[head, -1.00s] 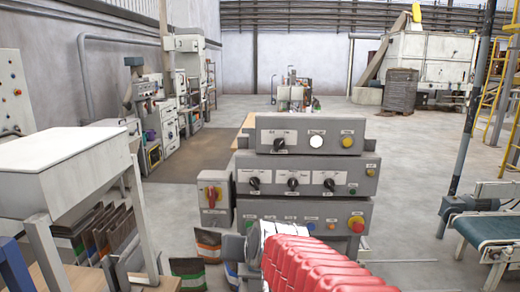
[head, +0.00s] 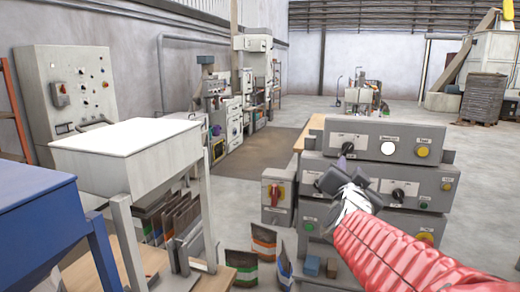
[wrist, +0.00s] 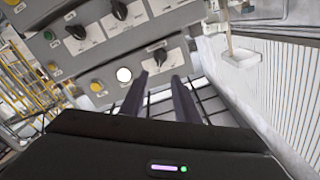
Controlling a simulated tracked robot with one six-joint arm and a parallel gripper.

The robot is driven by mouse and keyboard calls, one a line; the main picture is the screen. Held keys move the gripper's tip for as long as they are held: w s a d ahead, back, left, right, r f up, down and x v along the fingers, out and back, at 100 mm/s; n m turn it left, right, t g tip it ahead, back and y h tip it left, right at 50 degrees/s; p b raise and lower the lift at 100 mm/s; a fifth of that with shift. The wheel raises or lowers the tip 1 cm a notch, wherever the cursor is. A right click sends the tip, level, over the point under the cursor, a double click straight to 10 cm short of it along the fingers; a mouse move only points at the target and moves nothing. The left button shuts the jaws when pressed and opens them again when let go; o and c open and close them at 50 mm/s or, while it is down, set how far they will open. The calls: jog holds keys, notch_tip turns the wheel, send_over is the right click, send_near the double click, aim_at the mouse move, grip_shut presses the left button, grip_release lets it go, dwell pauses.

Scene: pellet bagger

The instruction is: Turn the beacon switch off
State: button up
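The control console is a stack of grey boxes in the head view. Its top box (head: 366,143) carries a black rotary switch (head: 347,148), a lit white button (head: 388,148) and a yellow button (head: 423,151). The labels are too small to read, so I cannot tell which switch is the beacon's. My gripper (head: 340,172) is in front of the top box's left part. In the wrist view, my gripper (wrist: 161,76) has its two dark fingers apart, with nothing between them. The same rotary switch (wrist: 160,57) shows just beyond the fingertips, apparently not touched.
Lower boxes carry more black knobs (head: 398,194). A red-handled isolator (head: 277,192) stands left of the console. A white-topped hopper (head: 125,145) and a blue frame (head: 50,215) stand at left. Bags (head: 263,242) stand on the floor between.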

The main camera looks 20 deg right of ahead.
aim_at(348, 150)
jog(key=shift+x, duration=6.95)
jog(key=shift+a+f, duration=0.1)
jog(key=shift+c, duration=0.5)
grip_shut()
